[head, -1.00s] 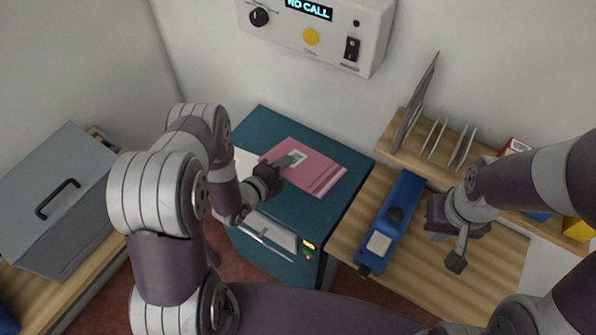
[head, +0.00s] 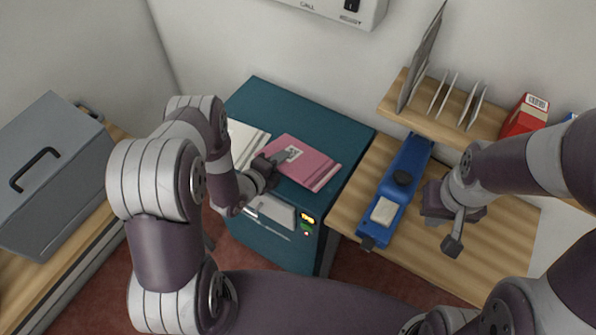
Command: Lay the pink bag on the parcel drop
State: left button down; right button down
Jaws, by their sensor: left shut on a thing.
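The pink bag (head: 313,167), a flat packet with a white label, is over the top of the teal cabinet (head: 262,97), near its front right. I cannot tell whether it rests on the top or is held just above. My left gripper (head: 285,158) is shut on the bag's left part, near the label. The cabinet has a pale flap and a small lit panel on its front; I take it to be the parcel drop. My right gripper (head: 453,240) is apart from the bag, over the wooden counter; its finger gap is not clear.
A white packet (head: 240,143) lies left of the pink bag on the cabinet. A blue device (head: 408,165) sits on the wooden counter (head: 365,185) at right. A shelf (head: 440,117) with upright dividers and a red box (head: 525,116) stands behind. A grey case (head: 55,170) is at left.

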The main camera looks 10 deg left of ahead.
pick_arm(q)
jog(key=c, duration=1.2)
grip_release()
jog(key=shift+r, duration=0.1)
jog(key=shift+c, duration=0.2)
jog(key=shift+s+a+r, duration=0.1)
jog(key=shift+s+r, duration=0.05)
jog(key=shift+s, duration=0.05)
jog(key=p+v, duration=0.3)
jog(key=v, duration=0.3)
jog(key=shift+s+a+r+p, duration=0.15)
jog(key=shift+s+p, duration=0.05)
jog(key=shift+p, duration=0.15)
jog(key=shift+s+a, duration=0.1)
jog(key=shift+s, duration=0.4)
jog(key=shift+r, duration=0.1)
